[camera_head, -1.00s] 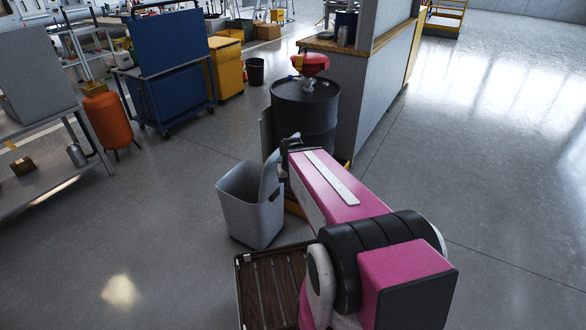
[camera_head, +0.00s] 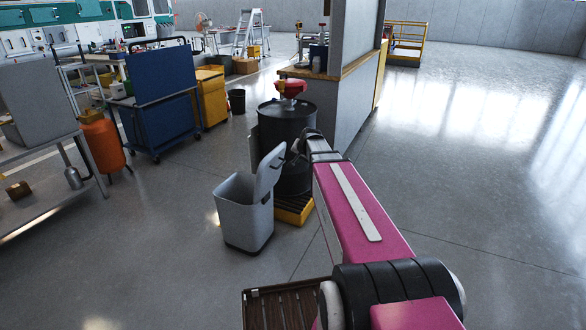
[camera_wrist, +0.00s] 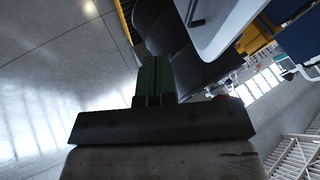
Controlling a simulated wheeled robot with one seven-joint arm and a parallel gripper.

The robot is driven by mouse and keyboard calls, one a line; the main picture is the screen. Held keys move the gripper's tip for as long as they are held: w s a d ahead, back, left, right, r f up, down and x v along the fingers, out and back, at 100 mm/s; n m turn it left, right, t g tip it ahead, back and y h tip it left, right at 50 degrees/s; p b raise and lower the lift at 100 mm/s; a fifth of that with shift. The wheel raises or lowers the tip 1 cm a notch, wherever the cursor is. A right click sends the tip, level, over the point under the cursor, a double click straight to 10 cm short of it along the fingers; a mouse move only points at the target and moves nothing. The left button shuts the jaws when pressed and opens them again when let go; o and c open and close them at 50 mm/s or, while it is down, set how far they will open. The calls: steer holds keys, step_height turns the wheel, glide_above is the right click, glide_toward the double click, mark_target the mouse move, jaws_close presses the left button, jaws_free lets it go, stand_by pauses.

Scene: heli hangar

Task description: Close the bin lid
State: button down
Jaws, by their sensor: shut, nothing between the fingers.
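The grey bin (camera_head: 243,218) stands upright on the floor left of my arm in the head view. Its lid (camera_head: 268,172) is raised, standing up steeply from the bin's right side. My gripper (camera_head: 299,143) is at the far end of my pink arm, just right of the lid's upper end; contact cannot be told there. In the wrist view my gripper (camera_wrist: 155,60) has its two green fingers together, empty. A pale rounded panel, which looks like the lid (camera_wrist: 232,22), is ahead and right of the fingertips, seemingly apart from them.
A black drum (camera_head: 288,125) with a red-topped item stands on a yellow pallet (camera_head: 295,208) close behind the lid and gripper. A partition wall (camera_head: 352,90) is right of the drum. A brown slatted crate (camera_head: 285,308) is at the front. Floor left of the bin is clear.

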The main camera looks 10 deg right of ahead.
mark_target(283, 162)
steer(key=w+a+f, duration=0.4)
steer(key=w+f, duration=0.3)
steer(key=w, duration=0.1)
steer(key=shift+a+f, duration=0.4)
steer(key=shift+w, duration=0.1)
steer(key=shift+w+a+r, duration=0.3)
steer(key=shift+w+a, duration=0.05)
steer(key=w+a+r+n+g+h, duration=0.1)
steer(key=w+a+g+h, duration=0.25)
steer(key=w+a, duration=0.35)
steer(key=w+a+n+g+h, duration=0.15)
steer(key=w+a+h, duration=0.35)
steer(key=a, duration=0.5)
steer(key=w+a+f+g, duration=0.1)
steer(key=w+a+f, duration=0.3)
steer(key=a+f, duration=0.2)
steer(key=w+a+f+g+h, duration=0.1)
steer(key=w+a+f, duration=0.3)
steer(key=f, duration=0.6)
steer(key=shift+w+a+f, duration=0.25)
steer(key=shift+w+a, duration=0.05)
steer(key=shift+a, duration=0.6)
